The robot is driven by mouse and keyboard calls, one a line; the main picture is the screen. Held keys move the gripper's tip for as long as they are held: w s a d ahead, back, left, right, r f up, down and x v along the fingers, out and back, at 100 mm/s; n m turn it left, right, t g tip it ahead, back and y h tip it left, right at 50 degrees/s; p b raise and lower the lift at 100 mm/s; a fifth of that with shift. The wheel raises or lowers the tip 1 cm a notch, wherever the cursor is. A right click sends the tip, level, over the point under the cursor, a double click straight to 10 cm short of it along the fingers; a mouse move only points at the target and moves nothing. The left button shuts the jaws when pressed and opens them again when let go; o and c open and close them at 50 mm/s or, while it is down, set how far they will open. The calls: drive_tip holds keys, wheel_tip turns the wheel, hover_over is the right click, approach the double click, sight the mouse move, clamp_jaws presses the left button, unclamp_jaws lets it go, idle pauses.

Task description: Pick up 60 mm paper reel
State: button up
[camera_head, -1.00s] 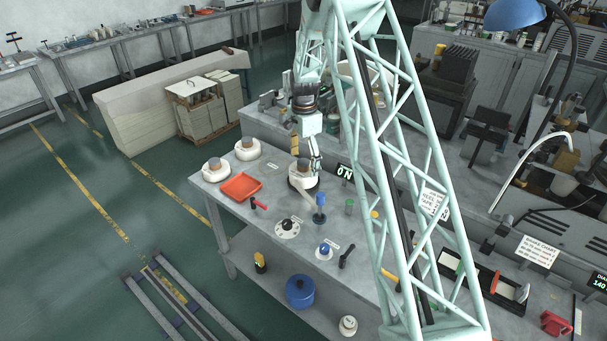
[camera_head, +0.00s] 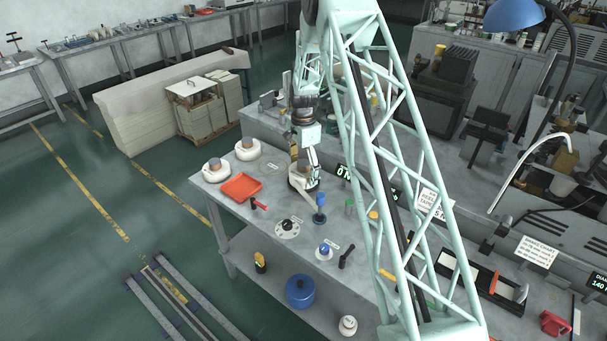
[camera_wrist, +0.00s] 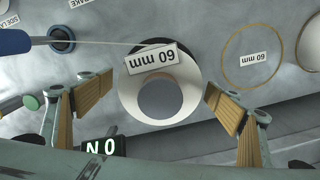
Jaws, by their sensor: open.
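The 60 mm paper reel (camera_wrist: 183,90) is a white ring with a grey centre and a "60 mm" label on it. It lies in the middle of the wrist view. In the head view the reel (camera_head: 297,183) stands on the near table, partly hidden by my gripper (camera_head: 313,178). In the wrist view my gripper (camera_wrist: 158,102) is open, with one tan-padded finger on each side of the reel. Bare gaps show between the pads and the reel, so I see no contact. I cannot tell the height of the fingertips above the table.
A blue-handled tool (camera_head: 320,200) stands close to the reel; its blue handle (camera_wrist: 18,41) reaches in at the wrist view's left. Two other white reels (camera_head: 215,171) (camera_head: 247,149) and a red tray (camera_head: 241,186) sit at the table's left. A ringed "60 mm" spot (camera_wrist: 254,75) is bare.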

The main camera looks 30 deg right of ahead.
sight(303, 162)
drive_tip(key=shift+f, duration=0.65)
drive_tip(key=shift+c, duration=0.9)
drive_tip(key=c, duration=1)
drive_tip(key=shift+r, duration=0.15)
drive_tip(key=shift+r, duration=4.9)
